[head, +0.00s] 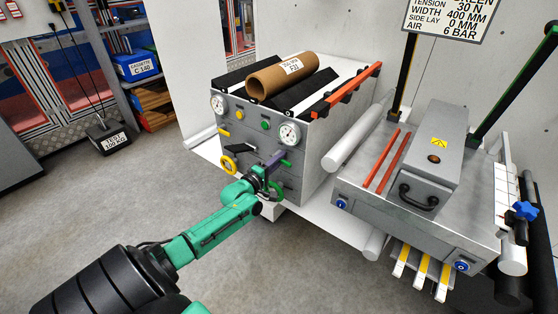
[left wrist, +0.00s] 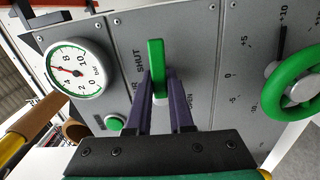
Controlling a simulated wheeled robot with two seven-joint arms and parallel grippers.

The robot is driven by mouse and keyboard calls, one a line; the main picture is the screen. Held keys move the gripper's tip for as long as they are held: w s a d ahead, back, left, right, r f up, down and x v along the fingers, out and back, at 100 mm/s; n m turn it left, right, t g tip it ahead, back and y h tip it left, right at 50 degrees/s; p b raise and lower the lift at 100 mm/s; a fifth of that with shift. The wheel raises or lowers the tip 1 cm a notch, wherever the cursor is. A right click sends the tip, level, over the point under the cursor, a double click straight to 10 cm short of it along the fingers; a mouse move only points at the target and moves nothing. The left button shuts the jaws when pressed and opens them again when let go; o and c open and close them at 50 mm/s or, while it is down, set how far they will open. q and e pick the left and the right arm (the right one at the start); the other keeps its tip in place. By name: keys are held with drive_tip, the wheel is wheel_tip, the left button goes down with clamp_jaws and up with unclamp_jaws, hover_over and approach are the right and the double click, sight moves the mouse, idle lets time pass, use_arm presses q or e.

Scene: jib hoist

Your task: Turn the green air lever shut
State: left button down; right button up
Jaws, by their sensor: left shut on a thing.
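The green air lever (left wrist: 156,58) is on the grey panel, between the printed words SHUT on its left and OPEN on its lower right in the left wrist view. A small part of the lever (head: 286,163) shows in the head view. My left gripper (head: 275,162) reaches the panel front. In the left wrist view its two purple fingers (left wrist: 165,100) stand on either side of the lever's lower part, shut on it. The lever's base is partly hidden between the fingers. My right gripper is in neither view.
A round gauge (left wrist: 75,70) and a green button (left wrist: 115,122) are left of the lever. A green handwheel (left wrist: 291,86) is on the right. A yellow handwheel (head: 228,163) is left of my gripper. A cardboard roll (head: 280,77) lies on top of the cabinet.

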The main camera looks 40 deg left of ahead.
use_arm(q)
drive_tip(key=shift+n, duration=0.3)
idle(0.4)
drive_tip(key=c, duration=0.8)
unclamp_jaws()
drive_tip(key=s+p, duration=0.2)
drive_tip(key=s, duration=1.2)
drive_tip(key=shift+s+d+p, duration=0.15)
drive_tip(key=shift+s+p, duration=0.15)
drive_tip(key=shift+p, duration=0.1)
